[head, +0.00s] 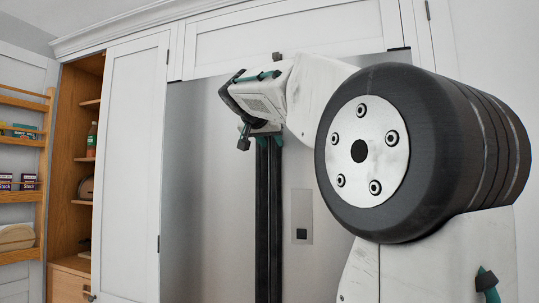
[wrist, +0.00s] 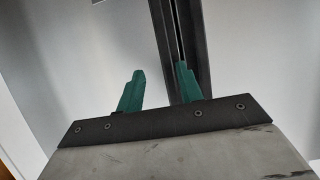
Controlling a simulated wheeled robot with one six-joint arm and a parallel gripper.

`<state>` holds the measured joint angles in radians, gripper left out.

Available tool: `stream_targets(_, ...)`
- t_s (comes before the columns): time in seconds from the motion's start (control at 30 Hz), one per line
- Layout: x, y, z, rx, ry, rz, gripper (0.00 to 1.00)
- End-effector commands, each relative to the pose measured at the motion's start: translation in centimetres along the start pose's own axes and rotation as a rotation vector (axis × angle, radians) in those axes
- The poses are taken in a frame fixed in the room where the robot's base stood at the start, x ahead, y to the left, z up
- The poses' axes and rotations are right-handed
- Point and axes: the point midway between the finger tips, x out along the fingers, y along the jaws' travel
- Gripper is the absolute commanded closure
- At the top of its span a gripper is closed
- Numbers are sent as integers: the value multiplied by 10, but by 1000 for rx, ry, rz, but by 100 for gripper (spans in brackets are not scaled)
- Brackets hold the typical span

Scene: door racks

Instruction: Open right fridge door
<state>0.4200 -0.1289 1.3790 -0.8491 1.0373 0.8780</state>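The fridge is a silver double front. Its right door (head: 330,205) has a pale panel with a dark square, and is partly hidden by my arm. The left door (head: 212,180) is to its left. Both look shut. Two dark upright handles (head: 269,215) run side by side at the middle; in the wrist view they form a dark strip (wrist: 165,20) with a thin light gap. My gripper (head: 240,115) is at the upper part of the handles. In the wrist view its green fingers (wrist: 160,72) are apart, one overlapping the strip near the gap, the other beside the strip. Contact cannot be told.
A tall white cabinet door (head: 130,170) stands left of the fridge. Beyond it is an open wooden cupboard (head: 75,190) with a bottle, and a door rack (head: 22,198) with boxes. White cabinets (head: 290,40) run above the fridge. My arm fills the right side.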

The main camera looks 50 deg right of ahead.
Motion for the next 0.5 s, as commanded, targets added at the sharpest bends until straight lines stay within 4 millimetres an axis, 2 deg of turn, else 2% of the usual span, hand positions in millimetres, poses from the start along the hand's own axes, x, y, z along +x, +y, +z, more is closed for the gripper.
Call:
stream_targets(0.1, 8, -8, 4, -3, -3, -11, 64)
stream_targets(0.4, 53, -12, 5, -7, -4, -15, 64)
stream_targets(0.5, 62, -12, 4, -6, -3, -17, 64)
